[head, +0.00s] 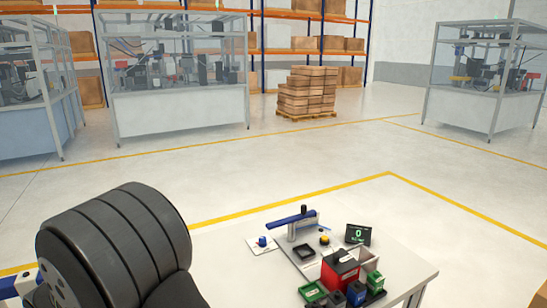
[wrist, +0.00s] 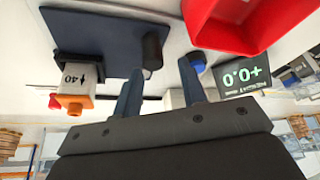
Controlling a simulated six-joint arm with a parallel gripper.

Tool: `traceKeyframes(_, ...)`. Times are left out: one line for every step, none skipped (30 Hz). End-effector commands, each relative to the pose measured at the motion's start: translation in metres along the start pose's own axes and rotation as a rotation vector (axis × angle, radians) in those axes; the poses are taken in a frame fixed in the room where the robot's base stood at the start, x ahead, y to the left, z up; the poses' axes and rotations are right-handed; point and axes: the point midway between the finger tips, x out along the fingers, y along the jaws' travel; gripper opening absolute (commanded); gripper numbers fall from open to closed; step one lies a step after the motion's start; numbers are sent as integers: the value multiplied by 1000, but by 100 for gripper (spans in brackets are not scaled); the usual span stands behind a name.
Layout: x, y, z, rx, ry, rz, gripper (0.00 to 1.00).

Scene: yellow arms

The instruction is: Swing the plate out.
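A dark blue plate (wrist: 90,38) fills the upper left of the wrist view, with a black knob (wrist: 152,46) at its right end. My gripper (wrist: 161,66) is open, with its two blue fingers apart. The knob shows in the gap beyond the fingertips; I cannot tell whether it lies between them or whether they touch it. In the head view, a long blue plate (head: 288,220) with a black knob (head: 304,209) sits on a grey post, apparently the same plate. My gripper cannot be made out in the head view.
A white block with an orange end (wrist: 76,88) is beside the plate. A red bin (wrist: 232,22) and a display (wrist: 242,80) lie to the right. In the head view, a red box (head: 340,270), green bin (head: 313,292) and display (head: 358,234) share the white table (head: 230,265).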

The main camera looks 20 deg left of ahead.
Motion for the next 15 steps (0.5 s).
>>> traceKeyframes(-4,0,-2,0,1,0,38)
traceKeyframes(-7,0,-3,0,1,0,38)
traceKeyframes(-10,0,-4,0,2,0,38)
traceKeyframes(-12,0,-5,0,2,0,38)
traceKeyframes(-14,0,-6,0,2,0,38)
traceKeyframes(-17,0,-7,0,1,0,38)
traceKeyframes(-19,0,-8,0,0,0,38)
traceKeyframes(-21,0,-9,0,0,0,38)
traceKeyframes(-24,0,-10,1,1,0,38)
traceKeyframes(-26,0,-11,1,1,0,38)
traceKeyframes(-29,0,-12,1,1,0,38)
traceKeyframes(-32,0,-14,1,1,0,38)
traceKeyframes(-34,0,-15,1,1,0,38)
traceKeyframes(-36,0,-16,1,2,0,38)
traceKeyframes(-39,0,-17,1,2,0,38)
